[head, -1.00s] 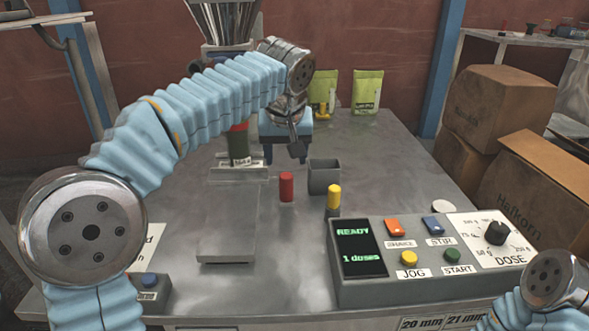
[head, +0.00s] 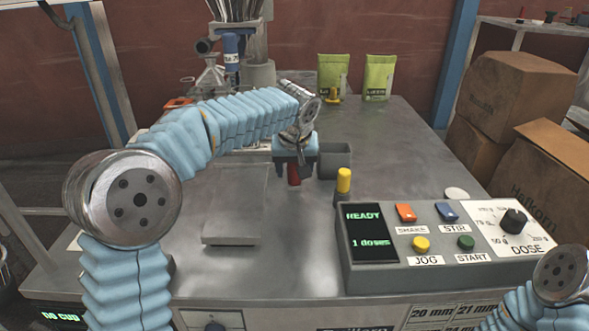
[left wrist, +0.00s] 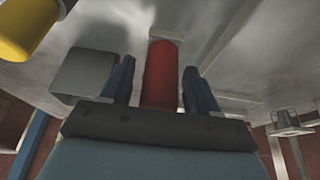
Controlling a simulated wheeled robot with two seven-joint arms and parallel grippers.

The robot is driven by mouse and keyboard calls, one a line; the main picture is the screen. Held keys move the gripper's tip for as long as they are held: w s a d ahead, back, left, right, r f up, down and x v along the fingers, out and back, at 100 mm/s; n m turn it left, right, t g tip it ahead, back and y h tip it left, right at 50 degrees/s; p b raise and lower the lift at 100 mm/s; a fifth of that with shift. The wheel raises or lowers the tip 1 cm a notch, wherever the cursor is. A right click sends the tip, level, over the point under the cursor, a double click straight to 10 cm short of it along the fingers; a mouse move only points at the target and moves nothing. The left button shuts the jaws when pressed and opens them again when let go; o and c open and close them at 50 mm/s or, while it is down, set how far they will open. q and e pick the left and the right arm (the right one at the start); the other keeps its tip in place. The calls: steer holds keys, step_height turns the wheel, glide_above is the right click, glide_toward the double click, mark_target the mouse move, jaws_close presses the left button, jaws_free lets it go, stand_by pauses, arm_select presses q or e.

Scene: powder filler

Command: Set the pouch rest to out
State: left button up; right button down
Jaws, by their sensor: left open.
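A red upright peg-like handle (head: 294,177) stands on the grey table. My left gripper (head: 295,167) is over it, fingers pointing down. In the left wrist view the red handle (left wrist: 161,75) stands between the two open fingers (left wrist: 160,88), with a gap on each side. The gripper hides its top in the head view. A flat grey plate (head: 232,215) lies on the table to the left of it; I cannot tell whether this is the pouch rest. My right gripper is out of view.
A grey square cup (head: 340,160) stands close to the right of the red handle, with a yellow-topped peg (head: 344,181) in front. The control panel (head: 400,275) reads READY. Green pouches (head: 379,78) stand at the back. Cardboard boxes (head: 515,95) are at the right.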

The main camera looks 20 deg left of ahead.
arm_select(q)
steer(key=shift+c, duration=0.4)
jaws_close()
steer(key=shift+s, duration=0.1)
steer(key=shift+s+d+f+b, duration=0.1)
steer(key=shift+s+d+b, duration=0.15)
steer(key=shift+s+b, duration=0.3)
steer(key=s+d+b, duration=0.1)
steer(key=s+b, duration=0.1)
steer(key=s, duration=0.4)
steer(key=s+d+b, duration=0.2)
steer(key=s, duration=0.4)
steer(key=s+d+b, duration=0.2)
steer(key=s, duration=0.4)
steer(key=shift+s+d, duration=0.1)
steer(key=shift+s, duration=0.2)
steer(key=shift+s+d, duration=0.25)
steer(key=shift+s, duration=0.5)
steer(key=shift+o, duration=0.4)
jaws_free()
steer(key=shift+s, duration=0.1)
